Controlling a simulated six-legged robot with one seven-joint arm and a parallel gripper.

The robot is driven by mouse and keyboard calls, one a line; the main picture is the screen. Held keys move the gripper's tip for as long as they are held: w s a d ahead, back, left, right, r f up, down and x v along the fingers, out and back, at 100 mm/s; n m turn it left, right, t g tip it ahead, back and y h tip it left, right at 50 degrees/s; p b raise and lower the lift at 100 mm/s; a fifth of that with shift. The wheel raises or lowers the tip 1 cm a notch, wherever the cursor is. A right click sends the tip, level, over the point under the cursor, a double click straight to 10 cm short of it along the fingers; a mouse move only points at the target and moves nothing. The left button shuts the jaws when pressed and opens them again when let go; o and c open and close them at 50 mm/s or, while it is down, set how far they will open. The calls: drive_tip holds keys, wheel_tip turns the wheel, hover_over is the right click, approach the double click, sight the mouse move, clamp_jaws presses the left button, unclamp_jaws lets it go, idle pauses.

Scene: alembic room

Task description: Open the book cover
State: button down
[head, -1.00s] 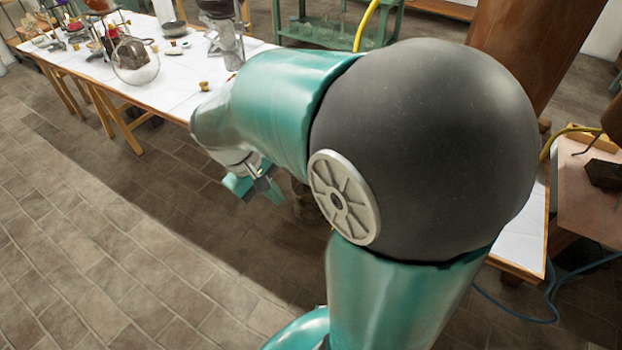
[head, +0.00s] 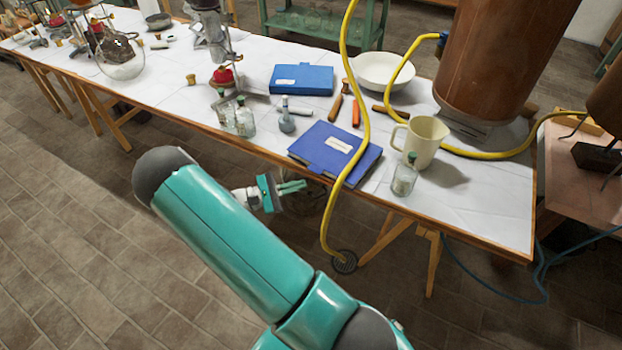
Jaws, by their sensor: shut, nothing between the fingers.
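A dark blue book (head: 318,146) with a white label lies closed near the front edge of the white-topped table, in the head view. A second, lighter blue book or box (head: 301,79) with a small label lies farther back. My gripper (head: 292,187) is in front of the table edge, just below and left of the dark blue book and apart from it. Its green fingers point right and are shut with nothing between them.
A yellow hose (head: 361,110) crosses the right part of the dark book and hangs over the table edge. A beige jug (head: 421,141) and a glass bottle (head: 404,176) stand to its right. Small flasks (head: 245,120) stand to its left. A white bowl (head: 384,71) is behind.

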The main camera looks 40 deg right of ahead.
sight(316, 167)
wheel_tip(316, 167, down, 13)
drive_tip(key=w+d+n+t+h, duration=0.2)
drive_tip(key=n+t+h, duration=0.7)
drive_tip(key=n+t, duration=0.55)
drive_tip(key=shift+m+t, duration=0.35)
drive_tip(key=shift+m, duration=0.1)
drive_tip(key=x, duration=0.9)
drive_tip(key=shift+s+d+r, duration=0.1)
drive_tip(key=shift+r, duration=0.25)
